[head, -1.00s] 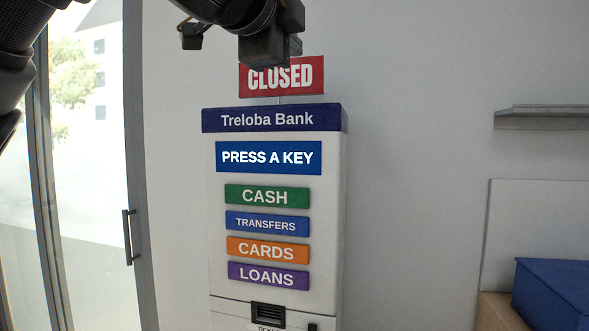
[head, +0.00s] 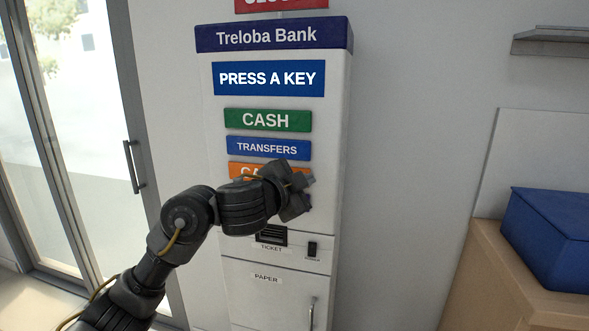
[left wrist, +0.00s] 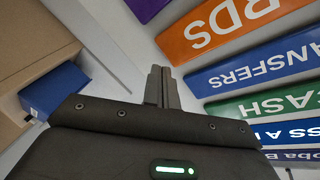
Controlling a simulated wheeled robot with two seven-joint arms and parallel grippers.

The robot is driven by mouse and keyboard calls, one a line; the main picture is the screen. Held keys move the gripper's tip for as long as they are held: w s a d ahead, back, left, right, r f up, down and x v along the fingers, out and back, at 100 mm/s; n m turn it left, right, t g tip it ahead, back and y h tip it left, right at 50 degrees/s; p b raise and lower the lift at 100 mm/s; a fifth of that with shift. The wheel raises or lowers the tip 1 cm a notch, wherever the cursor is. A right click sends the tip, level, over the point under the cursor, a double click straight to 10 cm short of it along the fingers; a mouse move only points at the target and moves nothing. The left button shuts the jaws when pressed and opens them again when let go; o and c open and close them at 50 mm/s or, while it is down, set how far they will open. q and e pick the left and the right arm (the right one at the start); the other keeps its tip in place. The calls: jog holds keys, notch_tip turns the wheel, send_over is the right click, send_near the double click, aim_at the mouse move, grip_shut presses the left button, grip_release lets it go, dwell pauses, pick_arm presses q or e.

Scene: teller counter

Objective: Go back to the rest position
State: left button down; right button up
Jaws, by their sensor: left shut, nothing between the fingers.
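My left gripper (head: 300,194) is in front of the ticket machine (head: 338,180), at the height of its lower keys. It covers the right part of the orange CARDS key (head: 240,170) and hides the purple LOANS key in the head view. In the left wrist view the left fingers (left wrist: 160,88) are together with nothing between them. The orange key (left wrist: 215,25), the blue TRANSFERS key (left wrist: 260,62) and the purple key (left wrist: 145,8) lie beyond them, apart from the fingers as far as I can tell. My right gripper is out of view.
A glass door (head: 75,110) with a dark handle (head: 133,165) is on the left. A wooden counter (head: 470,265) with a blue box (head: 550,240) stands on the right, below a grey shelf (head: 560,42). Bare wall (head: 420,120) lies between machine and counter.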

pick_arm(q)
jog(key=s+a+f+n+g+y, duration=0.1)
jog(key=s+a+f+n+y, duration=0.2)
jog(key=f, duration=0.8)
jog(key=s+a+f+n+g+y, duration=0.1)
jog(key=s+a+f+n, duration=0.2)
jog(key=s+a+f, duration=0.5)
jog(key=s+a+f+n+g+y, duration=0.15)
jog(key=f+n, duration=0.25)
jog(key=f, duration=0.9)
jog(key=s+a+f+n+g+y, duration=0.15)
jog(key=s+a+f, duration=0.35)
jog(key=s, duration=0.5)
jog(key=s+a+f+n+g+y, duration=0.1)
jog(key=s+a+f+n+g, duration=0.15)
jog(key=s+a+f, duration=0.45)
jog(key=s+a+f+n+g+y, duration=0.1)
jog(key=s+a+f+g, duration=0.2)
jog(key=s, duration=0.9)
notch_tip(320, 180, down, 25)
jog(key=g, duration=0.1)
jog(key=s+a+f, duration=0.1)
jog(key=s+f, duration=0.7)
jog(key=s+a+f+g, duration=0.1)
jog(key=s+a+f, duration=0.1)
jog(key=s+f, duration=0.6)
jog(key=shift+s+a+f+m, duration=0.3)
jog(key=shift+s+f+m, duration=0.1)
jog(key=shift+f, duration=0.15)
